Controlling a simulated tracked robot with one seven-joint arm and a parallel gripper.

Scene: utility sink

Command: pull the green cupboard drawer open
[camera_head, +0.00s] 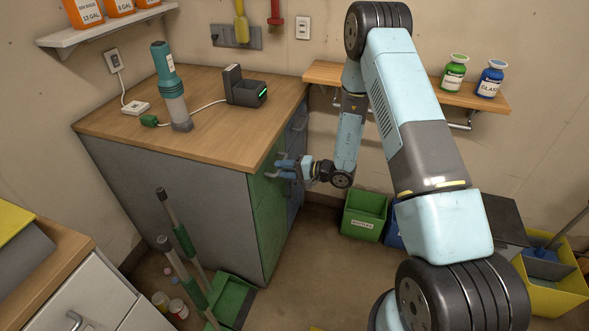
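The cupboard (180,190) has a wooden top, a grey side and a green front (266,215) seen at a steep angle. The green drawer (268,163) is at the top of this front, just under the worktop. It looks flush with the front. The fingers are apart, one above the other. The drawer's handle cannot be made out, and I cannot tell whether the fingers touch the front.
A blue front (296,135) adjoins the green one, farther back. A green bin (364,215) stands on the floor behind my gripper. A broom (180,235) and green dustpan (232,298) stand at the lower left. The floor before the green front looks free.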

